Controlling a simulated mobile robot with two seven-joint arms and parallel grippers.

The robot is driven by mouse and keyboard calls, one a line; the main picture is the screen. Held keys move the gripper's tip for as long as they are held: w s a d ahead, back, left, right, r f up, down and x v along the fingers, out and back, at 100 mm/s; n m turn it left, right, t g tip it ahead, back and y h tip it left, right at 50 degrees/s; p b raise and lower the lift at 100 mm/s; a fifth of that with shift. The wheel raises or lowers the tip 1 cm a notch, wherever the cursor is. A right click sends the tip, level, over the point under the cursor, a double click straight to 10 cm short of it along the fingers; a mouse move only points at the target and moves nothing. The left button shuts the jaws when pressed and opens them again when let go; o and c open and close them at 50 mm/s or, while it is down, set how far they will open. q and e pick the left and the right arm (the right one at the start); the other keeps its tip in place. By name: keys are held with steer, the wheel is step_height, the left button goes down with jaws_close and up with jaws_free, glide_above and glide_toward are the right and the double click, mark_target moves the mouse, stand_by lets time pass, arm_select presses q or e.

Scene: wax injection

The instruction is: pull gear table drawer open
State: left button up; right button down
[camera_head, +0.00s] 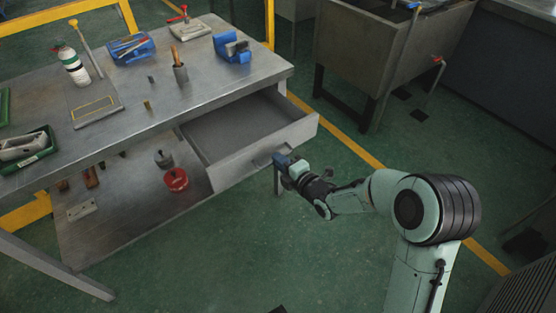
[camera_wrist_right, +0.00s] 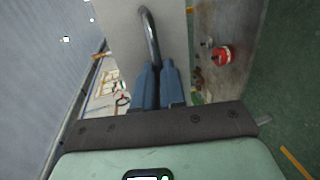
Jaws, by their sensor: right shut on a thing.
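The gear table (camera_head: 215,95) is a grey metal table at the left of the head view. Its drawer (camera_head: 262,165) sticks well out below the tabletop, and its inside looks empty. My right gripper (camera_head: 284,162) is at the drawer's front panel. In the wrist view the blue fingers of my right gripper (camera_wrist_right: 158,75) are closed around the curved metal handle (camera_wrist_right: 151,40) on the pale drawer front (camera_wrist_right: 175,25). In the head view the gripper hides part of the handle. My left gripper does not show.
On the tabletop are a blue vise (camera_head: 232,48), a blue box (camera_head: 131,48), a bottle (camera_head: 70,63) and a green tray (camera_head: 27,147). A red container (camera_head: 176,180) stands on the lower shelf. A large metal sink (camera_head: 390,45) stands behind. Green floor around my right arm is clear.

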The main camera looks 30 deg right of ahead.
steer(key=shift+d, duration=0.1)
steer(key=c, duration=1.2)
jaws_free()
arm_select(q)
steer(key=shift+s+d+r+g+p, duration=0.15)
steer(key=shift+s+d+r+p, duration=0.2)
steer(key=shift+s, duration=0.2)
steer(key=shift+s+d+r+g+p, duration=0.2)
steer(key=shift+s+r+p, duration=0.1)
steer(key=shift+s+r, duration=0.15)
arm_select(e)
steer(key=v, duration=1.3)
steer(key=shift+s, duration=0.2)
